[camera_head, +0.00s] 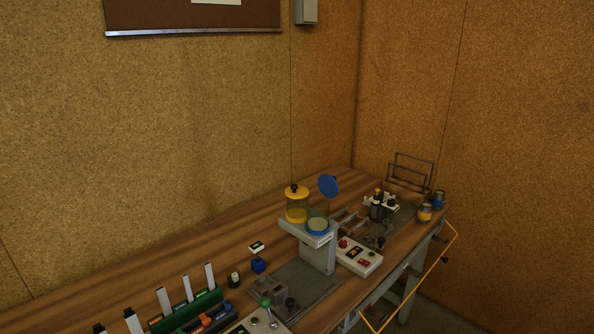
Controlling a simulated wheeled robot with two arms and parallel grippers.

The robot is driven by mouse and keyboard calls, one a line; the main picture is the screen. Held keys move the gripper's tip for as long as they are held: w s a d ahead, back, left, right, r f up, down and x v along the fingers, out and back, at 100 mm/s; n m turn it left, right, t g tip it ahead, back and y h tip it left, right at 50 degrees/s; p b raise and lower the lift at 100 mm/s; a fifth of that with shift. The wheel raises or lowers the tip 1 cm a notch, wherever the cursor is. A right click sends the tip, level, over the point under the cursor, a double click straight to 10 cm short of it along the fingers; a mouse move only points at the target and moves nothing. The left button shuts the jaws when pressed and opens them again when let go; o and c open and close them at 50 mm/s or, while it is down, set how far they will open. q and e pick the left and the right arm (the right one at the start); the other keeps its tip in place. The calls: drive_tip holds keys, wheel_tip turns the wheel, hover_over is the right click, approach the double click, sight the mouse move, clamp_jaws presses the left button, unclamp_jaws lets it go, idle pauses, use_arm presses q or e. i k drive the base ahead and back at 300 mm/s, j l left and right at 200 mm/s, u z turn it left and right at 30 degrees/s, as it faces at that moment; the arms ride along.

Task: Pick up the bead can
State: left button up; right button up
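Several can-like containers are in view, and I cannot tell which one is the bead can. At the far right end of the bench stand a small yellow can (425,212) and a small blue can (438,199), close together and upright. Neither of my grippers is in view.
The wooden bench (125,281) runs along the wall into the corner. A grey wire frame (411,170) stands behind the small cans. A control box (358,256) and a green rack (187,307) stand on the bench. A thin yellow outline (440,262) hangs at its right edge.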

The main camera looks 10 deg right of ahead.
sight(438, 198)
drive_tip(key=i+l+u, duration=0.1)
drive_tip(key=u, duration=0.4)
drive_tip(key=l+u, duration=0.35)
drive_tip(key=u, duration=0.15)
drive_tip(key=l+u, duration=0.25)
drive_tip(key=l, duration=0.5)
drive_tip(key=l+u, duration=0.2)
drive_tip(key=l, duration=0.55)
drive_tip(key=k+l+u, duration=0.25)
drive_tip(key=l, duration=0.5)
drive_tip(key=k+l, duration=0.1)
drive_tip(key=l, duration=1.4)
drive_tip(key=z, duration=2.1)
drive_tip(key=u, duration=0.4)
drive_tip(key=j+u, duration=0.1)
drive_tip(key=u, duration=0.75)
drive_tip(key=j+u, duration=0.1)
drive_tip(key=u, duration=0.75)
drive_tip(key=j, duration=0.1)
